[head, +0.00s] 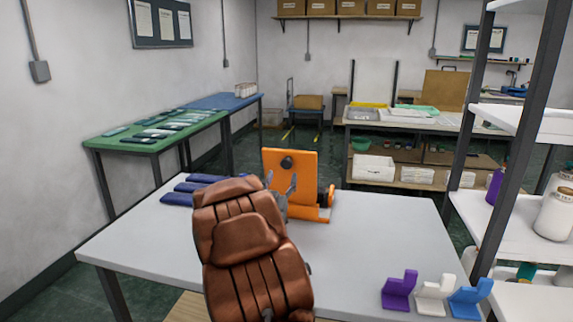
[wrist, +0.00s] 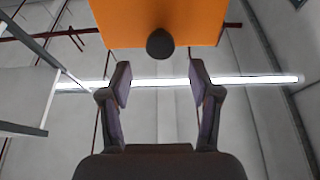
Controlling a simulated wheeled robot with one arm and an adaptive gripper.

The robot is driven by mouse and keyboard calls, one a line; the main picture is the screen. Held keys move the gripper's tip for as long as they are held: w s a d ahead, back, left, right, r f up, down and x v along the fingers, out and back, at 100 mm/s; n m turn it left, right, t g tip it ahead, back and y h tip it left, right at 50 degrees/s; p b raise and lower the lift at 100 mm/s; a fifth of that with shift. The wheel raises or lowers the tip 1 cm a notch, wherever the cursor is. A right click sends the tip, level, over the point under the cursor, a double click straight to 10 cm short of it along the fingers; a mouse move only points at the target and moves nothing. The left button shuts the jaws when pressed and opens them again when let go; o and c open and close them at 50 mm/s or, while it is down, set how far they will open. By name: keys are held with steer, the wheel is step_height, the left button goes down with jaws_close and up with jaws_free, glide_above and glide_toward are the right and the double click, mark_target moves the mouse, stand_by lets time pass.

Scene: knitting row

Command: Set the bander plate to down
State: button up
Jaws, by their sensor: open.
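The bander plate (head: 290,172) is an orange upright panel with a dark round knob (head: 287,162), on an orange base (head: 318,214) on the grey table. The plate stands raised. In the wrist view the orange plate (wrist: 150,22) fills the top, and its dark knob (wrist: 160,44) hangs at its lower edge, ahead of the gap between my fingers. My gripper (head: 281,184) is in front of the plate, partly hidden by my brown arm. In the wrist view my gripper (wrist: 158,84) is open and empty, its fingers apart from the knob.
Dark blue bars (head: 195,188) lie on the table (head: 150,235) left of the machine. Purple (head: 399,290), white (head: 435,293) and blue (head: 469,298) brackets stand at the front right. A shelf rack (head: 510,150) rises on the right. The table right of the machine is clear.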

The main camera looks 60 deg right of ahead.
mark_target(286, 165)
steer(key=shift+p+x, duration=0.75)
steer(key=shift+x, duration=2.8)
jaws_close()
